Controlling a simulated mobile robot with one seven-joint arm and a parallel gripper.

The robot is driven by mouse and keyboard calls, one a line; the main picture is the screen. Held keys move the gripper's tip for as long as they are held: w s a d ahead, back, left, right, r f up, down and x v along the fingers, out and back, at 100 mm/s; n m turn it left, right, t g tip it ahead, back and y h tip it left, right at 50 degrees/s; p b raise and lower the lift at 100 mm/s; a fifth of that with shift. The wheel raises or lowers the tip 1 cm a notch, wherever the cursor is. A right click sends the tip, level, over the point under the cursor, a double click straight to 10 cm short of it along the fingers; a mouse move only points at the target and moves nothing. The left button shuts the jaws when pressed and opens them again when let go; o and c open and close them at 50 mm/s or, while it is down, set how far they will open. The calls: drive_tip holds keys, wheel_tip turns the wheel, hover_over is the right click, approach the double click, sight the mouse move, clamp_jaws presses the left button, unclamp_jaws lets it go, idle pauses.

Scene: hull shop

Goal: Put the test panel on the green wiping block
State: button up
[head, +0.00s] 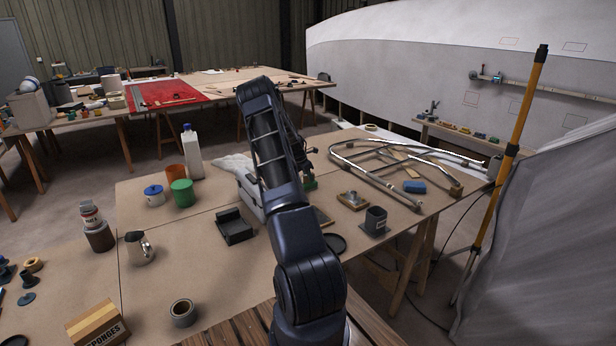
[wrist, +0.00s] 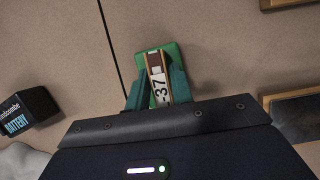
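The test panel, a narrow brown and white piece with a label ending in "37" (wrist: 158,88), is between the fingers of my gripper (wrist: 159,72) in the wrist view. The fingers are closed in on its sides and appear to grip it. The green wiping block (wrist: 172,50) lies on the table directly beyond the fingertips, behind the panel in this view. I cannot tell whether the panel touches the block. In the head view my arm hides most of my gripper, and a bit of green (head: 310,184) shows beside it; the panel cannot be made out there.
A dark battery box (wrist: 28,110) lies left in the wrist view, with wooden-edged pieces (wrist: 292,108) at right.

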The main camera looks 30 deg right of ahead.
drive_tip(key=shift+o, duration=1.3)
drive_tip(key=shift+r, duration=0.2)
drive_tip(key=s+a+r+m+t+y, duration=0.1)
drive_tip(key=s+a+r+m, duration=0.25)
drive_tip(key=a+r, duration=0.75)
drive_tip(key=s+a+r+m+t+y, duration=0.15)
drive_tip(key=s+a+r, duration=0.4)
drive_tip(key=r, duration=0.95)
drive_tip(key=s+a+r+m, duration=0.5)
drive_tip(key=s+a+r, duration=0.45)
drive_tip(key=a, duration=0.35)
drive_tip(key=s+a+m, duration=0.2)
drive_tip(key=s+a, duration=0.3)
drive_tip(key=s, duration=0.5)
drive_tip(key=s+a+m+t+y, duration=0.1)
drive_tip(key=s+a+m, duration=0.2)
drive_tip(key=s+a, duration=0.3)
drive_tip(key=s+a+m+t+y, duration=0.1)
drive_tip(key=s+a+m, duration=0.2)
drive_tip(key=s, duration=1.1)
drive_tip(key=shift+a+r, duration=0.35)
drive_tip(key=shift+a, duration=1.25)
